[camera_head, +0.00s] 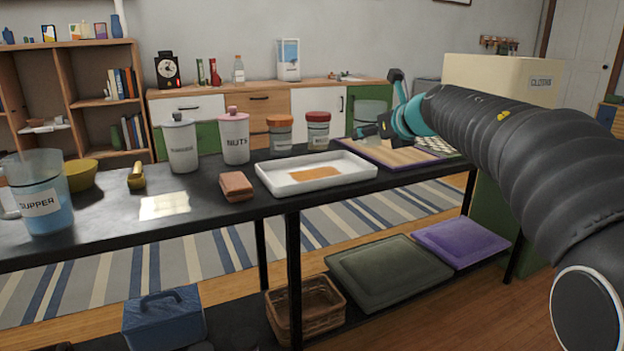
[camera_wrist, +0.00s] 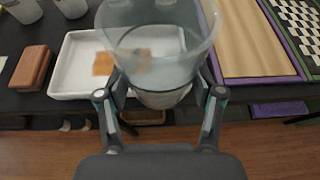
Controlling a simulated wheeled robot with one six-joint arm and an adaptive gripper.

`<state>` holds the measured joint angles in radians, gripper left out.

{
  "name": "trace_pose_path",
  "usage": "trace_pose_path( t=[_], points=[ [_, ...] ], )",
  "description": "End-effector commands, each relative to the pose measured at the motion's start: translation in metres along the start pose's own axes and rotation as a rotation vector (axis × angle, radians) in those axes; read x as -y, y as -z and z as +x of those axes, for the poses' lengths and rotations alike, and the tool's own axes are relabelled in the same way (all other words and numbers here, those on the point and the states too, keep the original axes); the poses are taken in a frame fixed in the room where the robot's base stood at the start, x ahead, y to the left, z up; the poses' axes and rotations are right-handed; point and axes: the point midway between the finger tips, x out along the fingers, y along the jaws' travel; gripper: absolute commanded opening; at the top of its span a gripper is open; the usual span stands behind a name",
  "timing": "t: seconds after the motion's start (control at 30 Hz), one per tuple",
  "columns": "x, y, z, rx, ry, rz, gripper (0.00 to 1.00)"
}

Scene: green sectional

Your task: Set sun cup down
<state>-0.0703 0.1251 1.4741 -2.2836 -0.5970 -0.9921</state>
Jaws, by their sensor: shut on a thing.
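A clear, see-through cup (camera_wrist: 160,72) stands between my gripper's (camera_wrist: 160,97) two fingers in the wrist view, and my gripper is shut on it. No label shows on the side I see. In the head view the cup (camera_head: 371,108) is pale and my gripper (camera_head: 376,129) is beside it, near the right part of the black table. In the wrist view the cup overlaps the white tray (camera_wrist: 68,76), which holds an orange patch (camera_wrist: 103,63). The cup's height above the table is hard to tell.
Left of the tray are a brown block (camera_head: 236,186) and a SUPPER jug (camera_head: 41,194). Lidded canisters, one marked NUTS (camera_head: 234,138), stand behind. A purple-edged board (camera_head: 388,153) and a checkered board (camera_wrist: 297,28) lie to the right. The tray's left part is bare.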

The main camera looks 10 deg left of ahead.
Motion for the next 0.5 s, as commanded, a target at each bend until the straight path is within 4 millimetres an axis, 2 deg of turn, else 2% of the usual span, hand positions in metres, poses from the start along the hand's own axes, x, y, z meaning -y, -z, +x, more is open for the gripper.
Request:
trace_pose_path(
  t=[0.17, 0.27, 0.5],
  points=[
    [-0.013, -0.007, 0.002, 0.0, -0.045, -0.018, 0.29],
    [-0.017, -0.004, 0.019, -0.003, -0.049, -0.019, 0.29],
    [-0.025, 0.004, 0.074, -0.003, -0.047, -0.018, 0.29]
  ],
)
